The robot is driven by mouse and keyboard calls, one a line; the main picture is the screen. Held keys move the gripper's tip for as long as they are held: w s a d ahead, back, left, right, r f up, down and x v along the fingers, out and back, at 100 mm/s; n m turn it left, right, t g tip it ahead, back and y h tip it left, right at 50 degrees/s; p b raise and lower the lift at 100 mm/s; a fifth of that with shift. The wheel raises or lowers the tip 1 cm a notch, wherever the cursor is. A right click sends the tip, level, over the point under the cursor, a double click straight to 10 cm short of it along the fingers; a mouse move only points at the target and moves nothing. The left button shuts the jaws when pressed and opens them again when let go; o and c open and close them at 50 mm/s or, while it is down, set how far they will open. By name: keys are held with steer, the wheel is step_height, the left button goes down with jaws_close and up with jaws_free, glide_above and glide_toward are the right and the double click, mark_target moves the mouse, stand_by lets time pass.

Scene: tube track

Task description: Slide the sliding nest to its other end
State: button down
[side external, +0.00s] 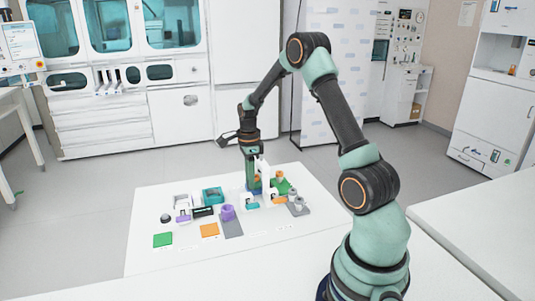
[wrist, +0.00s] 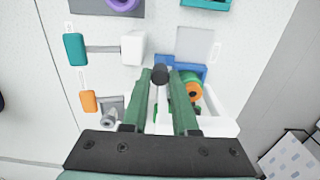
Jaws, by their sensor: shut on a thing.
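My gripper (wrist: 163,76) has its two green fingers around a dark-topped pale post (wrist: 160,74) and is shut on it. A blue piece (wrist: 187,70) and a white frame (wrist: 222,113) lie beside the post, partly hidden by the fingers. I take these as parts of the sliding nest, but cannot tell their exact join. Orange and green round parts (wrist: 193,91) sit at the right finger. In the side view my gripper (side external: 254,188) is low over the table, next to a white upright (side external: 264,172); the grip itself is too small to see.
In the wrist view a teal block (wrist: 75,49) and a white block (wrist: 133,47) stand left, joined by a grey bar. An orange block (wrist: 88,101) and grey fitting (wrist: 110,112) are nearer. In the side view, a purple ring (side external: 228,212) is left of my gripper.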

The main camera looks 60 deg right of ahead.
steer(key=shift+w+a, duration=1.75)
steer(key=shift+w, duration=0.05)
steer(key=c, duration=0.9)
jaws_free()
steer(key=shift+c, duration=0.2)
step_height(320, 180, up, 5)
steer(key=shift+r, duration=0.1)
